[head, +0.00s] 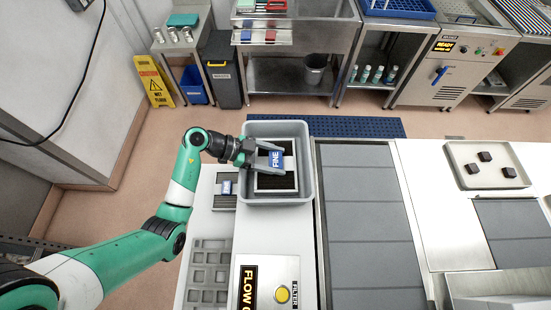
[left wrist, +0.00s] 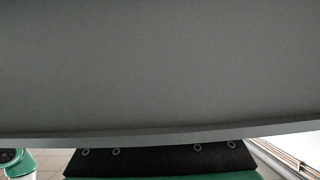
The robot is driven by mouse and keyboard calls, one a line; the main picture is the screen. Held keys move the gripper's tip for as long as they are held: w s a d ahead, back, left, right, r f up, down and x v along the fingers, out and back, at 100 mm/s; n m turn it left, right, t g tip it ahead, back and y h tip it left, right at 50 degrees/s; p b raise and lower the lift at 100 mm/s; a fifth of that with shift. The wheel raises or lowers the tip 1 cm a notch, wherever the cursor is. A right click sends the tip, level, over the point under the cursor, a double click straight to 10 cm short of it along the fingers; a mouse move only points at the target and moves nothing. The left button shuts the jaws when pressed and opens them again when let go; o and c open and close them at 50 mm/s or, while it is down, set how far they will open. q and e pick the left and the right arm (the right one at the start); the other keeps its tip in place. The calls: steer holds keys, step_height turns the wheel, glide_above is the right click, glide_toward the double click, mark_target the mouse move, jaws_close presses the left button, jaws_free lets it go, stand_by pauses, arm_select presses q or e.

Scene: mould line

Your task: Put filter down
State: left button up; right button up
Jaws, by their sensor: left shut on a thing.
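A filter (head: 277,180) with a white frame, dark mesh and a blue "FINE" label lies in or just over the grey tray (head: 278,129) at the far end of the workbench. My left gripper (head: 271,161) reaches in from the left and is shut on the filter near its label. I cannot tell whether the filter rests on the tray's floor. The left wrist view is mostly filled by a plain grey surface, with a dark strip with small rings (left wrist: 155,158) below it. My right gripper is not in view.
A second filter (head: 226,188) with a blue label lies left of the tray. A panel with a yellow button (head: 282,295) is nearer, beside a grey moulded rack (head: 208,275). A grey belt (head: 368,215) runs to the right. A metal tray with dark blocks (head: 480,180) stands farther right.

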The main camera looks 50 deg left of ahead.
arm_select(q)
steer(key=o, duration=1.4)
steer(key=shift+f, duration=0.1)
steer(key=shift+s+a+r, duration=0.1)
steer(key=shift+r, duration=0.1)
steer(key=p+v, duration=0.1)
steer(key=v, duration=1)
steer(key=shift+s+a+r+p, duration=0.15)
steer(key=shift+s+a+p, duration=0.1)
steer(key=shift+p, duration=0.15)
